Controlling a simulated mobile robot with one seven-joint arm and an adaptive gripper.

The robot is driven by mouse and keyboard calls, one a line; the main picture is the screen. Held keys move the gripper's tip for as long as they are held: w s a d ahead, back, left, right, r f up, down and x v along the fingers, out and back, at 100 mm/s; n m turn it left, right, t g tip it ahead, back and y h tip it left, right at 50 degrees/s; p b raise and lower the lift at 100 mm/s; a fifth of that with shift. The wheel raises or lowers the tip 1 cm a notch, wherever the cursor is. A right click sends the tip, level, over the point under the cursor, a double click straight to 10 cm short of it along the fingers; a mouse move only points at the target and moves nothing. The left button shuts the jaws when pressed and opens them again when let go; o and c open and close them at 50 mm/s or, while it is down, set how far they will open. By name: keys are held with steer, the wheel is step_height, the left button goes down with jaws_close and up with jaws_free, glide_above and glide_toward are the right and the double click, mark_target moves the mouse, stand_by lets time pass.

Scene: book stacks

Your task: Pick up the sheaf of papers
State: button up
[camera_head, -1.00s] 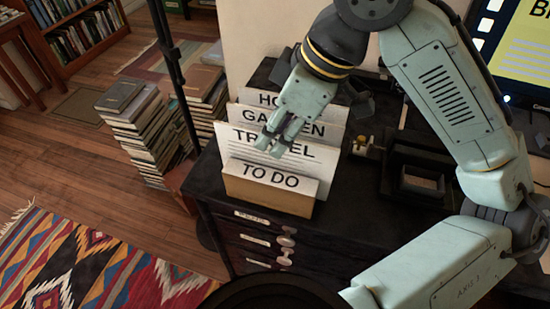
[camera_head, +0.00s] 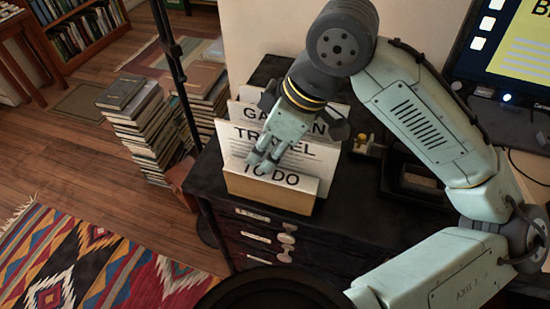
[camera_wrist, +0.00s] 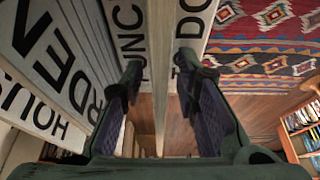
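A file holder with upright labelled panels stands on a black cabinet. In the head view its front panel reads TO DO (camera_head: 268,192), with a white TRAVEL panel (camera_head: 318,155) and a GARDEN panel (camera_head: 338,112) behind. My gripper (camera_head: 267,160) points down at the top of the TO DO panel and covers part of TRAVEL. In the wrist view my gripper (camera_wrist: 160,100) is open, its fingers on either side of a thin upright edge (camera_wrist: 160,60). The TO DO face (camera_wrist: 190,45) is on the right finger's side. I cannot tell which sheets are the sheaf of papers.
The black cabinet top (camera_head: 345,205) is clear just right of the holder. A dark device (camera_head: 415,180) and a monitor (camera_head: 510,45) stand farther right. Stacks of books (camera_head: 145,130) stand on the floor at left, near a patterned rug (camera_head: 95,260). A thin black pole (camera_head: 172,60) rises nearby.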

steer(key=shift+c, duration=0.3)
jaws_close()
steer(key=shift+r, duration=0.1)
stand_by(0.4)
